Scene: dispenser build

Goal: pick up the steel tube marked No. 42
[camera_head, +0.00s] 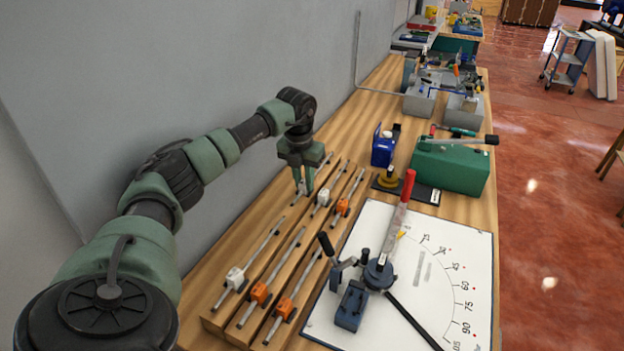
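Several thin steel tubes lie in two rows on a wooden rack (222,320) along the wall side of the bench. The near row has a tube with a white block (235,277) and two tubes with orange blocks (260,292). The far row has a tube with a white block (323,197), one with an orange block (342,206), and a leftmost tube (326,160) partly hidden by my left gripper. No number is legible, so I cannot tell which is No. 42. My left gripper (303,190) points down over the leftmost far tube; contact is unclear. My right gripper is out of view.
A bending tool with a red handle (408,186) stands on a white dial board (465,250) right of the rack. A green case (450,167), blue container (382,148) and grey bins (420,102) stand farther back. The wall closes off the left side.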

